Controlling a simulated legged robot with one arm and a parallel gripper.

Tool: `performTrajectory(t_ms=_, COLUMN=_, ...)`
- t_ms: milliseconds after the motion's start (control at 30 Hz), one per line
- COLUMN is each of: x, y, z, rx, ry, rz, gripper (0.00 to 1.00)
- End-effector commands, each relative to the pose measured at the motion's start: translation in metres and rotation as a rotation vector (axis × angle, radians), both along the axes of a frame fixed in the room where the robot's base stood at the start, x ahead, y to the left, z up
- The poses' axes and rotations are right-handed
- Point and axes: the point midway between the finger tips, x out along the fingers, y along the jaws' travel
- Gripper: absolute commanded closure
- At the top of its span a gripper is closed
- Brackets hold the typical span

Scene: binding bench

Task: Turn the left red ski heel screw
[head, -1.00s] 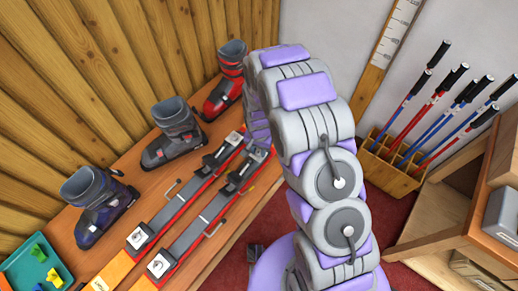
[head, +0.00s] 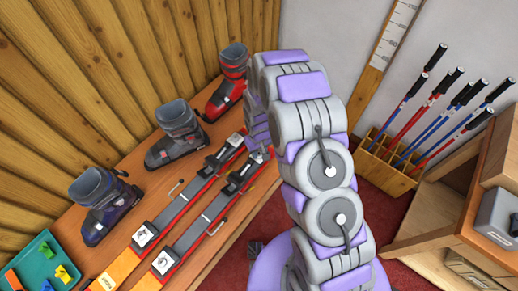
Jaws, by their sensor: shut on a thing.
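Two red-edged skis lie side by side on the wooden bench. The left ski (head: 187,196) and the right ski (head: 208,213) carry grey and black bindings, with a dark binding piece on the left ski (head: 226,150) and another on the right ski (head: 246,172). White plates with a dark mark sit toward their near orange ends, one on the left ski (head: 144,236) and one on the right ski (head: 163,262). I cannot make out a heel screw at this size.
Ski boots stand along the wall: purple-blue (head: 101,205), grey (head: 178,137) and red (head: 229,85). A teal tray (head: 33,266) holds small coloured pieces. Ski poles stand in a wooden rack (head: 388,166) at right, near a wooden shelf (head: 440,225).

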Motion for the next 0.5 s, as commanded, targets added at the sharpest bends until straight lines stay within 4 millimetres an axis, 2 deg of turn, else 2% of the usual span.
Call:
performTrajectory(t_ms=200, x=-0.0013, y=0.0001, z=-0.0001, rx=0.000, ry=0.003, rz=0.134, gripper=1.00)
performTrajectory(t_ms=500, x=-0.0013, y=0.0003, z=-0.0009, rx=-0.001, ry=0.004, rz=0.226, gripper=1.00)
